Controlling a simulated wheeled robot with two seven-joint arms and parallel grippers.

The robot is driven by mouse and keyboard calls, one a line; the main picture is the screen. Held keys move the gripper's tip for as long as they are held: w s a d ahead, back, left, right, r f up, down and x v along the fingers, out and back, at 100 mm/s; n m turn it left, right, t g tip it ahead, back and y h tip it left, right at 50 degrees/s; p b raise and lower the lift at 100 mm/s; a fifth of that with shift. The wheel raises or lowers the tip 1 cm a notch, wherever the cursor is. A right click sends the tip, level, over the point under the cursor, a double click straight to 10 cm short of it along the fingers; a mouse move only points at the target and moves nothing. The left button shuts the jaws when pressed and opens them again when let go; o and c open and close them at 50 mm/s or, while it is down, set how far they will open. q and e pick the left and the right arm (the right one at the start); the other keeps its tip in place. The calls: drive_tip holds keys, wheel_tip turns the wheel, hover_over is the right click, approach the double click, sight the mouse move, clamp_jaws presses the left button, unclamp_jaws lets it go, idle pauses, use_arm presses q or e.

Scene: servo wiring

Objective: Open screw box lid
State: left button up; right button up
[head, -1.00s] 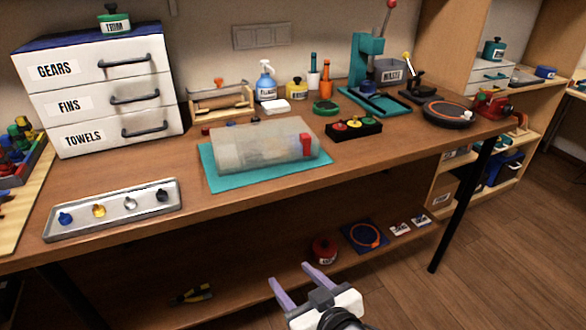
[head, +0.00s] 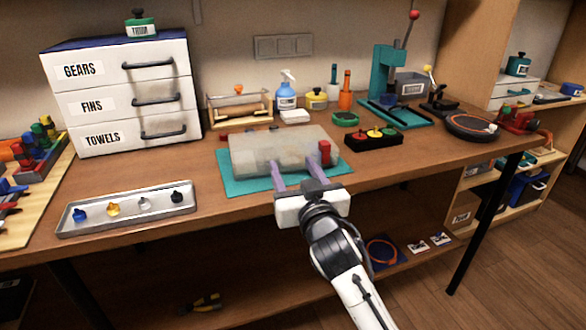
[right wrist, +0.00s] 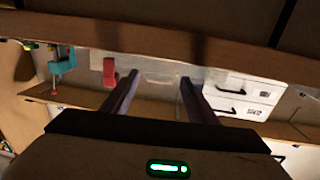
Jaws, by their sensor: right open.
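The screw box (head: 262,150) is a translucent, pale grey box with its lid down, lying on a teal mat (head: 236,187) on the bench. A red latch (head: 325,152) is at its right end; it also shows in the right wrist view (right wrist: 109,72), left of the fingers. My right gripper (head: 295,168) is open and empty at the front side of the box, its fingers pointing at it and overlapping its front edge in the head view. I cannot tell whether they touch it. My left gripper is not in view.
A metal tray (head: 100,227) with several small coloured parts lies at the front left. A black button box (head: 356,144) stands right of the screw box. A white drawer unit (head: 115,75) is at the back left. Bare bench lies between tray and mat.

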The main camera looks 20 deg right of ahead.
drive_tip(key=shift+w, duration=0.35)
